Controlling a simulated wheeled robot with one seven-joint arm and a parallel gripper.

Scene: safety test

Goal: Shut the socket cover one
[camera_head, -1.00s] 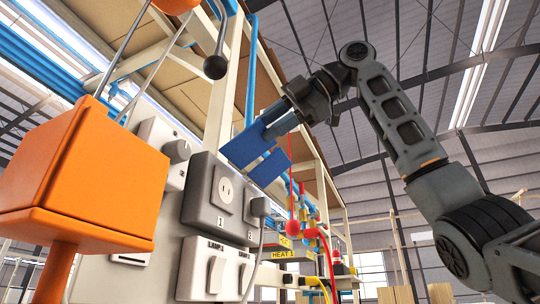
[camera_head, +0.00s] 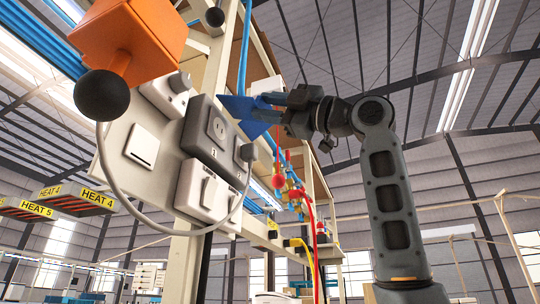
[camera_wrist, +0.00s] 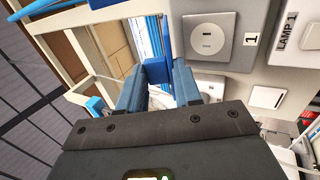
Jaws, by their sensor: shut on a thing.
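Socket one (camera_head: 217,125) is a round outlet on the grey box on the wall panel, and its face is uncovered. In the wrist view the socket (camera_wrist: 207,38) is right of my fingers, beside a "1" label. A blue flap (camera_head: 243,107), apparently its cover, stands out from the box, open. My gripper (camera_head: 268,101) is at the flap's right edge. In the wrist view, the blue flap (camera_wrist: 156,70) lies between the two fingers, and my gripper (camera_wrist: 158,82) is shut on it. The flap's hinge is not clear.
A plug and cable sit in the second socket (camera_head: 245,152). White switches (camera_head: 202,190) are below the box. An orange box (camera_head: 160,30) and black ball (camera_head: 101,95) are at upper left. Red and yellow hoses (camera_head: 305,245) hang lower right. Open space lies right of the panel.

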